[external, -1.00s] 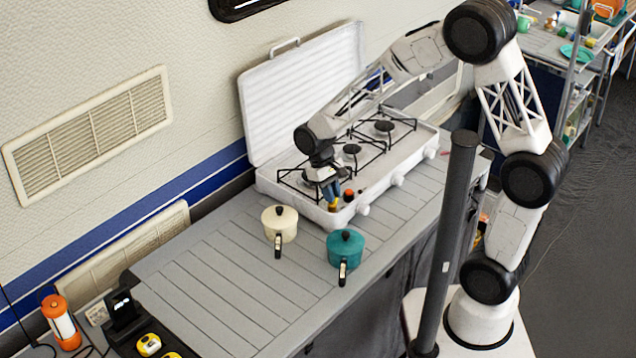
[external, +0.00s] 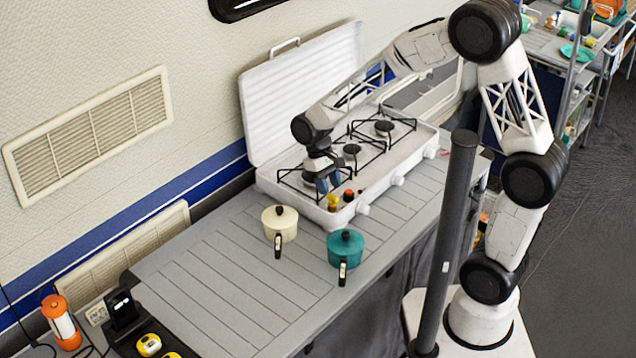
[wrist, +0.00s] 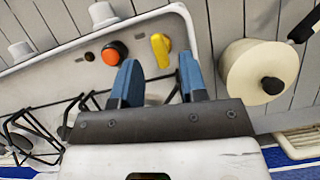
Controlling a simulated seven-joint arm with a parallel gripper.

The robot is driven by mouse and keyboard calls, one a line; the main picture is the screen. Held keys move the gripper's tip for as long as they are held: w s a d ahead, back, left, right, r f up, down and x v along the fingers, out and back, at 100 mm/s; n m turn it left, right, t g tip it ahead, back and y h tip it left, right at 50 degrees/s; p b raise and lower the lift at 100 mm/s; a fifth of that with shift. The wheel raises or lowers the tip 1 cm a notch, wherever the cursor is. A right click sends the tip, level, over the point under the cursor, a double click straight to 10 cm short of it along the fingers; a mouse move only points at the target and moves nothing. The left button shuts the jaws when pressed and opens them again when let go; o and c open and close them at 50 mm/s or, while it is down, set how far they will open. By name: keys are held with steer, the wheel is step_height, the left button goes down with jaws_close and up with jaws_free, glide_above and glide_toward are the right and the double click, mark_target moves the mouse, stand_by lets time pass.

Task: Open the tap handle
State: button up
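A yellow tap handle (external: 332,202) sits at the near left corner of the white camping stove. In the wrist view the yellow handle (wrist: 160,50) appears just past the fingertips, in the gap between them. My gripper (external: 322,186) is over the stove corner, slightly left of and above the handle. In the wrist view my gripper (wrist: 158,63) has its two blue fingers spread apart with nothing held. I see no clear contact between the fingers and the handle.
An orange-red knob (wrist: 115,53) is close beside the handle. The stove (external: 400,165) carries black wire grates and white front knobs. A cream pot (external: 280,223) and a teal pot (external: 345,247) stand on the slatted counter (external: 210,275). The stove lid stands open behind.

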steer(key=shift+v, duration=2.4)
steer(key=shift+r, duration=0.1)
steer(key=w+d+r+m+t+y, duration=0.15)
steer(key=d+r, duration=0.35)
steer(key=d, duration=0.6)
steer(key=w+d+r+m+t+y, duration=0.15)
steer(key=d+r, duration=0.25)
steer(key=d, duration=0.8)
steer(key=s+d+r+m+t, duration=0.1)
steer(key=s+d, duration=0.3)
steer(key=d, duration=0.5)
steer(key=s+d+r+m+t, duration=0.2)
steer(key=s+d+r+m, duration=0.1)
steer(key=d, duration=0.7)
steer(key=shift+s+m, duration=0.4)
steer(key=shift+s, duration=0.5)
